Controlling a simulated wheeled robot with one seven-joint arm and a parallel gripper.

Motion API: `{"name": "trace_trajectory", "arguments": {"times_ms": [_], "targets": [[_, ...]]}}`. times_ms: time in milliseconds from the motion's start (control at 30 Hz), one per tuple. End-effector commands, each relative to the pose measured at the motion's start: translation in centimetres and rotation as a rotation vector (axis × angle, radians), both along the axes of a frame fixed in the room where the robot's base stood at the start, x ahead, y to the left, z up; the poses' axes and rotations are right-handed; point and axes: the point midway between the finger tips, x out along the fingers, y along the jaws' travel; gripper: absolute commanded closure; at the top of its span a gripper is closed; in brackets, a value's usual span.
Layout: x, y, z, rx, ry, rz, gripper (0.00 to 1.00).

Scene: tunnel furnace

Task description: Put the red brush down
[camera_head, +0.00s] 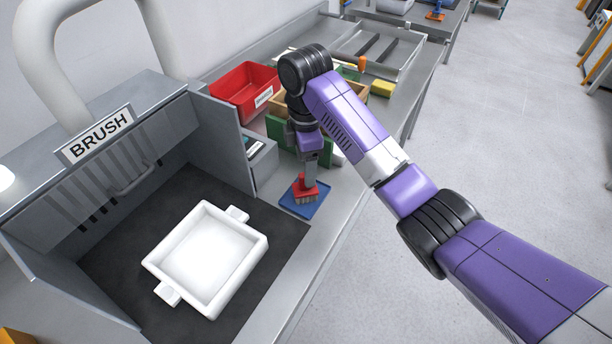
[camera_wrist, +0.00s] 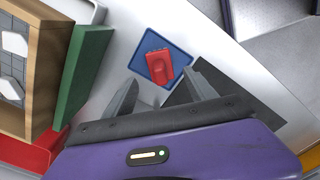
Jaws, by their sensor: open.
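The red brush (camera_head: 306,190) rests on a small blue square mat (camera_head: 302,205) on the grey bench, right of the brush booth. In the wrist view the red brush (camera_wrist: 160,67) lies within the blue mat (camera_wrist: 174,53). My gripper (camera_wrist: 160,98) is open, its two fingers spread apart with nothing between them. The brush is just beyond the fingertips. In the head view my gripper (camera_head: 310,175) is directly above the brush, and its fingers are partly hidden.
A booth with a BRUSH sign (camera_head: 97,135) holds a white tray (camera_head: 206,258) on a dark mat. A red bin (camera_head: 245,88), a green panel (camera_head: 284,135) and a wooden box (camera_wrist: 38,72) stand close to my gripper. The bench edge is near on the right.

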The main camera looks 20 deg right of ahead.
Motion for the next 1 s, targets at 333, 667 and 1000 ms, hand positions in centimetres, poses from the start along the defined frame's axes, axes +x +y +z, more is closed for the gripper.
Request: {"name": "trace_trajectory", "arguments": {"times_ms": [333,667,1000], "targets": [[0.1,-0.1,5.0,-0.001,-0.002,0.001,0.35],[0.0,0.0,5.2,0.0,-0.001,-0.001,0.35],[0.0,0.0,5.2,0.0,0.0,0.0,0.35]]}}
